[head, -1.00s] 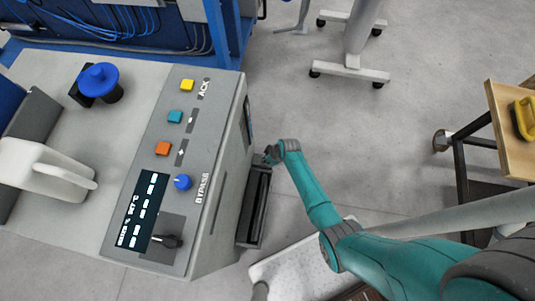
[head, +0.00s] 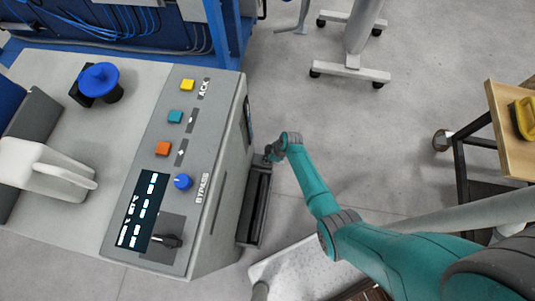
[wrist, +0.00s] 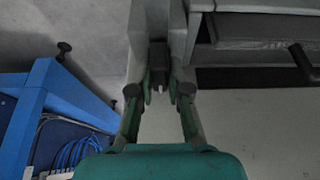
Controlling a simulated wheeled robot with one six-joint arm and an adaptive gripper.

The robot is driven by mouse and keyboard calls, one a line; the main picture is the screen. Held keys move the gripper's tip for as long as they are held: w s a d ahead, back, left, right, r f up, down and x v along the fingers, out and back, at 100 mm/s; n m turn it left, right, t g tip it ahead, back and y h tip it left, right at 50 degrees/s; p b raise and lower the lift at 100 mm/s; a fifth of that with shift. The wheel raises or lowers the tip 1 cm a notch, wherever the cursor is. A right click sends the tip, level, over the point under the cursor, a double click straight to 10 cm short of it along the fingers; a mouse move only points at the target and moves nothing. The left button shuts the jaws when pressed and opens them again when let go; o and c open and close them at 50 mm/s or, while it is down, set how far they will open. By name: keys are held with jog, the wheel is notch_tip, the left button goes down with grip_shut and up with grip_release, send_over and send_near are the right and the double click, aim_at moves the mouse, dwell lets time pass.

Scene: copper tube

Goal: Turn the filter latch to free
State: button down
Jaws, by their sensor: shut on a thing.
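My gripper (head: 268,153) is at the right side of the grey console, by the upper end of a dark box-like housing (head: 262,190). In the wrist view its fingers (wrist: 158,60) stand on either side of a small dark block, which I take to be the filter latch (wrist: 158,65). The gripper is shut on this block, which has a pale tip. In the head view the latch is hidden by the gripper and wrist. I cannot read the latch's angle for certain.
The console (head: 225,215) carries coloured buttons, a blue bypass knob (head: 183,182) and a display. A wooden-topped table (head: 510,135) stands right.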

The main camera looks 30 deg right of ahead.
jog(key=c, duration=1.1)
grip_release()
jog(key=v, duration=1.2)
